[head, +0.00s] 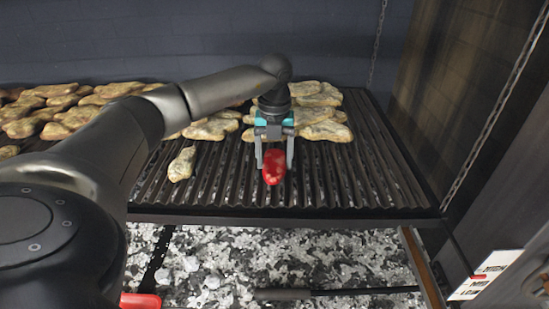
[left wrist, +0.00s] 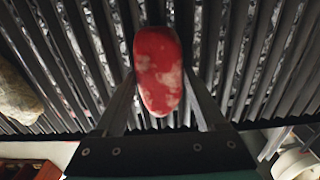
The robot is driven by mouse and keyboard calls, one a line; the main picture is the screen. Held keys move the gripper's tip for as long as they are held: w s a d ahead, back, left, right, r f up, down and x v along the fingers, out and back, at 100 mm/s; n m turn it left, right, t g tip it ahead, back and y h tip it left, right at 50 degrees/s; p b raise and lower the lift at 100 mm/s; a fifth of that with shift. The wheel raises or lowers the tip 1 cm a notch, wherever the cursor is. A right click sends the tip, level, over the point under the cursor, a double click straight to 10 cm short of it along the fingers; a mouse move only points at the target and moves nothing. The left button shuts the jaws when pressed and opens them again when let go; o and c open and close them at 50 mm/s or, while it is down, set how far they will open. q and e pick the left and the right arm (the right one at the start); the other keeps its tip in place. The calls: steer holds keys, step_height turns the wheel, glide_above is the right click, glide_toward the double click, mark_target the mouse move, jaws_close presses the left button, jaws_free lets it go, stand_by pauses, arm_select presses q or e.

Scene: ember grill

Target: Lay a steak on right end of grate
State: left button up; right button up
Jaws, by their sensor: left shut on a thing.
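A raw red steak (head: 273,167) is between the fingers of my left gripper (head: 274,160), over the right part of the grate's front half. The steak also shows in the left wrist view (left wrist: 158,75), red with pale patches, with a finger on each side. My left gripper is shut on it. I cannot tell whether the steak touches the bars. The dark ribbed grate (head: 375,175) spans the middle of the head view. My right gripper does not show.
Several browned pieces of meat (head: 325,131) lie along the back of the grate, and more are crowded at the left. One piece (head: 182,163) lies left of the gripper. The grate's front right is bare. Ash and coals (head: 330,262) lie below. A chain (head: 500,95) hangs at right.

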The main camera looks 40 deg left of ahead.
mark_target(275, 161)
arm_select(q)
steer(key=shift+f, duration=0.1)
steer(key=o, duration=1.5)
step_height(275, 161, up, 12)
steer(key=shift+r, duration=0.15)
